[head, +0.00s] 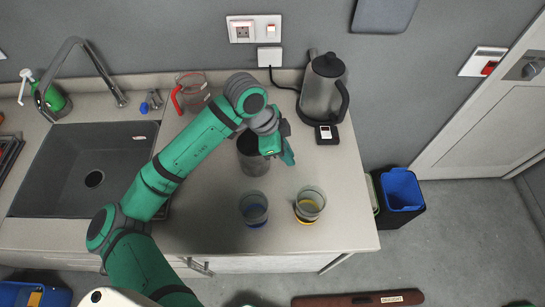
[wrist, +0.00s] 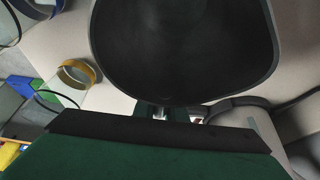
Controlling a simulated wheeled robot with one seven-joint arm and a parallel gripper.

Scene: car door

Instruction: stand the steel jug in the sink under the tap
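The steel jug (head: 252,158) is dark grey and upright over the middle of the counter, partly hidden by my arm. Its wide dark mouth (wrist: 185,45) fills the upper middle of the wrist view. My gripper (head: 283,150) is at the jug's right side, where a small bright piece shows between the fingers (wrist: 160,112). I cannot tell whether they are closed on the handle, nor whether the jug touches the counter. The dark sink (head: 60,185) is at the left, with a drain hole. The curved steel tap (head: 82,48) stands at its back edge.
A glass measuring jug (head: 193,92) with a red handle stands behind my arm. A kettle (head: 322,90) is at the back right. Two glasses, one blue-based (head: 254,208) and one yellow-based (head: 309,204), stand near the front. A green soap bottle (head: 54,100) is beside the tap.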

